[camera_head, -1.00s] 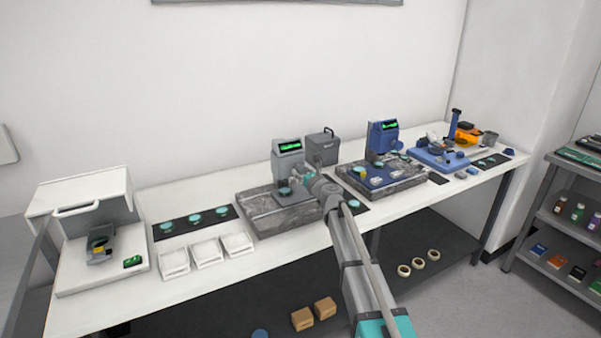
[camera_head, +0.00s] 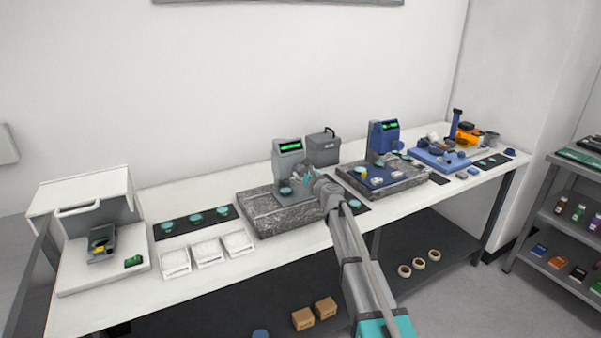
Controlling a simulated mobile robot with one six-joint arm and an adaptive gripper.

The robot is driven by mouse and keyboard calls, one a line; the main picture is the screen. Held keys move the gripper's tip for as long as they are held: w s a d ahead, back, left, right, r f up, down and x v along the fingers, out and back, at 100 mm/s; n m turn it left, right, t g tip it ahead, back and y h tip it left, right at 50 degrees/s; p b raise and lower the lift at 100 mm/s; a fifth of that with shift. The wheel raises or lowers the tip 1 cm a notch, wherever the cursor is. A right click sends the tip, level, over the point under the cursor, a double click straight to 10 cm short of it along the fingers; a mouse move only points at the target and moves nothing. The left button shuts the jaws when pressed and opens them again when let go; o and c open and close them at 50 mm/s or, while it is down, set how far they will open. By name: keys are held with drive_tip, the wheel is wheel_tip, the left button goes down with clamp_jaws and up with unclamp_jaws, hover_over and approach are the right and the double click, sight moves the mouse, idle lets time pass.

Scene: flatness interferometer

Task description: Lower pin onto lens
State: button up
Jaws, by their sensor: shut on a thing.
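The grey gauge (camera_head: 289,163) with a lit green display stands on a speckled stone block (camera_head: 262,212) in the middle of the bench. A teal lens (camera_head: 285,190) lies below the gauge head. The pin is too small to make out, so I cannot tell whether it touches the lens. My gripper (camera_head: 307,175) is at the gauge's right side, to the right of and slightly above the lens. It is shut on a small part there, which is too small to identify and largely hidden by the fingers.
A blue gauge (camera_head: 382,138) on a second stone block stands to the right. A grey case (camera_head: 322,148) is behind my gripper. A dark mat (camera_head: 181,229) with several teal lenses and white trays (camera_head: 207,252) lie left. Bare bench lies in front of the trays.

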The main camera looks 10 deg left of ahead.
drive_tip(key=n, duration=0.4)
drive_tip(key=shift+s+n, duration=0.25)
drive_tip(key=shift+n, duration=0.05)
drive_tip(key=n, duration=0.3)
drive_tip(key=shift+f+n, duration=0.1)
drive_tip(key=shift+n, duration=0.3)
drive_tip(key=n, duration=0.4)
drive_tip(key=shift+n, duration=1.7)
drive_tip(key=o, duration=1.2)
drive_tip(key=shift+w, duration=0.1)
drive_tip(key=shift+c, duration=0.2)
